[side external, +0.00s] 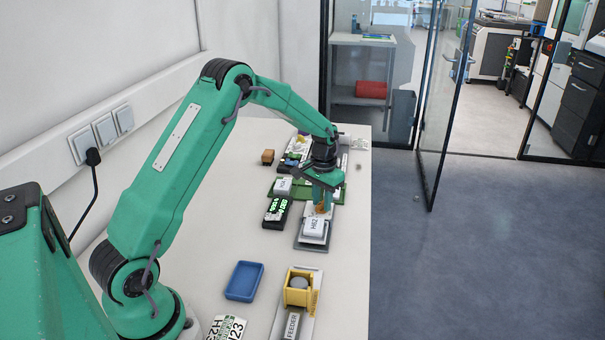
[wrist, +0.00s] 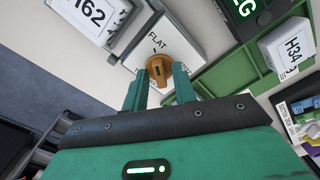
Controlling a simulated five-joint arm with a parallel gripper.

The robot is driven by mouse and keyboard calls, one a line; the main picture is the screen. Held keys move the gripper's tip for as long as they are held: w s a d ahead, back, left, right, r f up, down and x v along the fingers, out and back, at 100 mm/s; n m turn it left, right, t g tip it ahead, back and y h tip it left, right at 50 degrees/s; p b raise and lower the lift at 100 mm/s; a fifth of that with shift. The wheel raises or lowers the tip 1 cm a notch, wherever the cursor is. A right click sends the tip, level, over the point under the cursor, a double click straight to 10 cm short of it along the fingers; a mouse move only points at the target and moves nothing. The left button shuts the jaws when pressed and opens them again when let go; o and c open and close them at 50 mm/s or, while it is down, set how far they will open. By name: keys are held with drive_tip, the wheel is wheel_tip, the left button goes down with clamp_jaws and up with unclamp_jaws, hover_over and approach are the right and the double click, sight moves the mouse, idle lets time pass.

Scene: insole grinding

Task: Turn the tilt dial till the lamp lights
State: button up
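The orange-brown tilt dial (wrist: 160,68) sits on a white panel marked FLAT (wrist: 158,42) in the wrist view. A dark mark runs along the dial's face. My gripper (wrist: 161,78) has one finger on each side of the dial, and the dial nearly fills the gap. I cannot tell whether both fingers press on it. In the side view my gripper (side external: 322,190) points down at the dial (side external: 320,208), which is partly hidden. I cannot make out the lamp in either view.
A green tray (side external: 333,193) lies behind. A blue tray (side external: 244,281) and yellow feeder (side external: 299,288) stand nearer.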

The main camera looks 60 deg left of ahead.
clamp_jaws()
drive_tip(key=m, duration=1)
drive_tip(key=shift+c, duration=1.4)
unclamp_jaws()
drive_tip(key=shift+m, duration=0.3)
drive_tip(key=shift+o, duration=1.4)
drive_tip(key=shift+r, duration=0.2)
